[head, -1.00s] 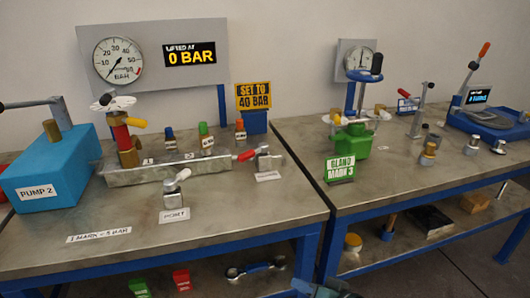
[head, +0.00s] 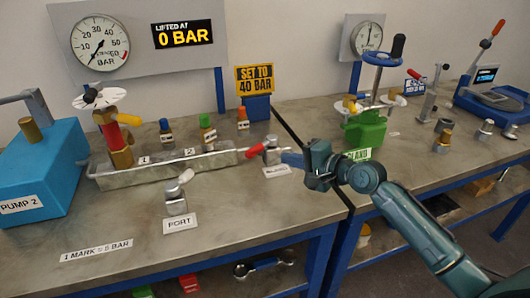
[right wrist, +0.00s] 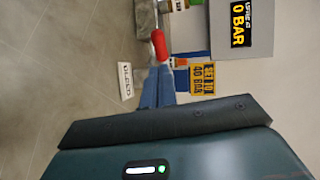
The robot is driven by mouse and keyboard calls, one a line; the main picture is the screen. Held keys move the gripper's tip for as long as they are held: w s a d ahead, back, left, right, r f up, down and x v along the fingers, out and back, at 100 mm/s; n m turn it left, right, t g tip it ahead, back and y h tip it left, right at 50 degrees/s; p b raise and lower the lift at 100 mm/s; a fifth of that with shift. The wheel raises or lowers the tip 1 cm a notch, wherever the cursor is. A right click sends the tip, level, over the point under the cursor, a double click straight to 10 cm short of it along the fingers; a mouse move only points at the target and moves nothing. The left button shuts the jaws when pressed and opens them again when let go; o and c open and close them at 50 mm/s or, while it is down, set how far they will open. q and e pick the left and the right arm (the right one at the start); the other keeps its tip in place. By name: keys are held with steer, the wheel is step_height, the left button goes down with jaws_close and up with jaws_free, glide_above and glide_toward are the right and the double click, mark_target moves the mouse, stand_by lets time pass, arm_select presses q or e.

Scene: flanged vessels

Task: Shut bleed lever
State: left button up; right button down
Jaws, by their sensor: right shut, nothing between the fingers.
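I cannot tell whether the fingers touch the lever. My left gripper is out of view.
The port valve (head: 176,199) stands in front. The blue pump (head: 38,165) is at the left, and the green vessel (head: 366,129) is behind my right arm. The front bench is mostly clear.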

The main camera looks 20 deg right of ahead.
mark_target(257, 152)
steer(key=x, duration=0.7)
steer(key=shift+w+a+f, duration=0.1)
steer(key=shift+w+a, duration=0.05)
steer(key=shift+w, duration=0.15)
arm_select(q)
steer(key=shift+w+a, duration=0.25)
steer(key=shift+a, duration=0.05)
arm_select(e)
steer(key=shift+w+a+f, duration=0.1)
steer(key=shift+w+a, duration=0.15)
steer(key=shift+w, duration=0.1)
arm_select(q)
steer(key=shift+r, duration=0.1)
arm_select(e)
steer(key=shift+a, duration=0.1)
